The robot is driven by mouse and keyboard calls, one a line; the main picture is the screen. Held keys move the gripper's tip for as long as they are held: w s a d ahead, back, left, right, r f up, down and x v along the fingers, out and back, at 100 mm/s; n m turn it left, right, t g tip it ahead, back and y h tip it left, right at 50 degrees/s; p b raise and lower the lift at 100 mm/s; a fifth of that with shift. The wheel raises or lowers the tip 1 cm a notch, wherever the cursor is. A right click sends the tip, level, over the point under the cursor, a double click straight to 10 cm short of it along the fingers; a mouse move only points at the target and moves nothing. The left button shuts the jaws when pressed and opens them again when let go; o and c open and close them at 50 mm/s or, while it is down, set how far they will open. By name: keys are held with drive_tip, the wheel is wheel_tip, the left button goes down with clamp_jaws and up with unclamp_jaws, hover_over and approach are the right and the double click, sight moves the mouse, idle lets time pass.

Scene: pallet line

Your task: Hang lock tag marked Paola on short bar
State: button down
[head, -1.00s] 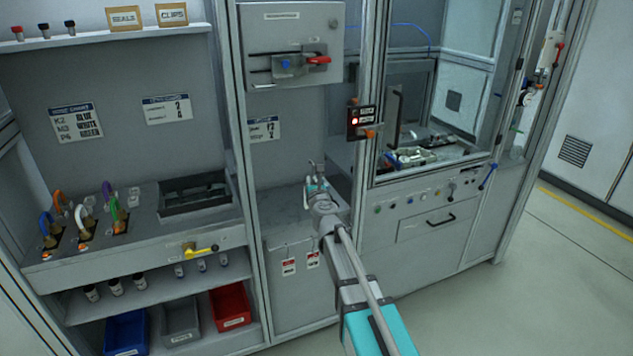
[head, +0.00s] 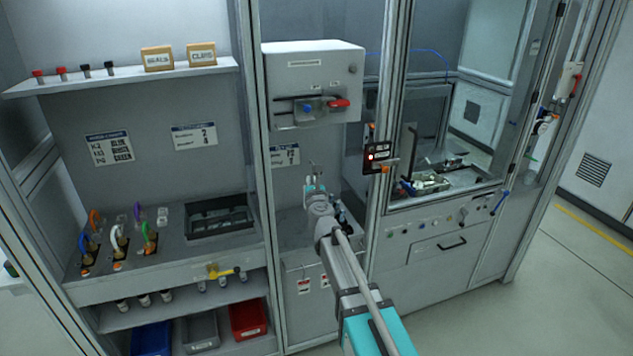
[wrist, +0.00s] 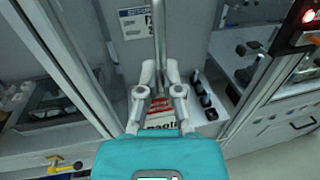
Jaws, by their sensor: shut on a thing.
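My gripper (wrist: 159,72) is shut on a lock tag (wrist: 160,112). The tag has a red band and a white part with dark lettering, partly hidden by the fingers, that seems to read Paola. In the head view my gripper (head: 312,170) is above the middle counter, below the grey switch box (head: 312,85); the tag cannot be made out there. In the wrist view a thin grey rod (wrist: 158,35) runs upright between the fingertips; I cannot tell whether it is the short bar or whether the tag touches it.
Two red-and-white tags (head: 304,286) hang on the cabinet front below. Small dark cylinders (wrist: 205,98) stand on the counter right of my gripper. Frame posts (head: 270,200) flank the bay. Coloured padlocks (head: 118,240) stand on the left bench, beside a dark recessed tray (head: 222,218).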

drive_tip(key=s+a+r+p, duration=0.1)
drive_tip(key=a+r+p, duration=0.3)
drive_tip(key=r+p, duration=0.6)
drive_tip(key=shift+a+r, duration=0.25)
drive_tip(key=shift+r, duration=0.45)
drive_tip(key=w+a+f+b, duration=0.1)
drive_tip(key=w+a, duration=0.1)
drive_tip(key=w, duration=0.4)
drive_tip(key=shift+w+f, duration=0.15)
drive_tip(key=shift+w, duration=0.1)
idle(0.9)
drive_tip(key=shift+a+f, duration=0.1)
idle(0.4)
drive_tip(key=c, duration=0.7)
unclamp_jaws()
drive_tip(key=shift+s, duration=0.1)
